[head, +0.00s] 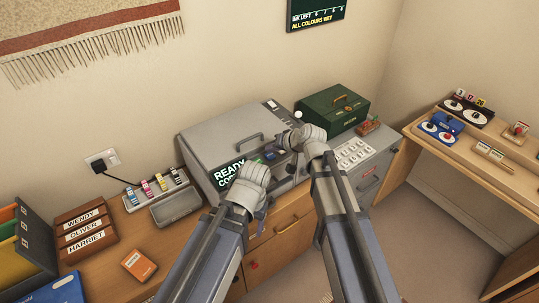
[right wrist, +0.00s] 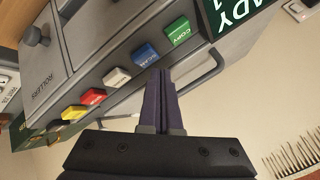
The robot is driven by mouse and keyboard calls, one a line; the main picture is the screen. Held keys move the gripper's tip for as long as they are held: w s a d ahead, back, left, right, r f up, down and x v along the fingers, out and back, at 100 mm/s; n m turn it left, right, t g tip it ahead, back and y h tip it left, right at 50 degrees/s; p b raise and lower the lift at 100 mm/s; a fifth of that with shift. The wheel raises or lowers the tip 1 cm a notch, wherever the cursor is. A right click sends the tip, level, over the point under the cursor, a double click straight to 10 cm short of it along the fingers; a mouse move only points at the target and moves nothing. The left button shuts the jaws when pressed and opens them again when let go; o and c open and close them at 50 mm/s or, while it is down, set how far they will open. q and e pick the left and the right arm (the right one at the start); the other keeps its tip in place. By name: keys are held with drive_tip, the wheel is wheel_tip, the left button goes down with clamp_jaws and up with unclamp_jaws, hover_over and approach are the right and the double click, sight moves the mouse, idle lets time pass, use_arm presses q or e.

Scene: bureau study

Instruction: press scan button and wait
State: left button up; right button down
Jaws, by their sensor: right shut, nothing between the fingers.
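A grey copier (head: 222,138) stands on the desk, its lid closed. Its dark display (head: 226,172) reads READY, with the line below partly hidden. In the right wrist view, the front panel has a row of buttons: a green COPY button (right wrist: 177,31), a blue scan button (right wrist: 145,53), a white one (right wrist: 117,77), then red and yellow ones. My right gripper (right wrist: 160,72) is shut and empty, its tips close to the blue button; I cannot tell whether they touch. In the head view, my left gripper (head: 262,222) is low before the copier, its fingers mostly hidden.
A tray of coloured ink bottles (head: 157,188) stands left of the copier, with name-labelled wooden blocks (head: 86,232) further left. A green cash box (head: 333,108) stands to the right, behind a white key panel (head: 353,153). A second wooden desk (head: 465,145) is at far right.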

sight(272, 157)
drive_tip(key=shift+f, duration=0.15)
idle(0.4)
drive_tip(key=shift+f+b, duration=0.3)
drive_tip(key=shift+b, duration=0.15)
drive_tip(key=shift+f+b, duration=0.4)
drive_tip(key=shift+b, duration=0.05)
idle(0.5)
drive_tip(key=shift+r, duration=0.2)
drive_tip(key=shift+r+p, duration=0.7)
drive_tip(key=shift+p, duration=0.25)
wheel_tip(272, 157, up, 6)
drive_tip(key=p, duration=0.6)
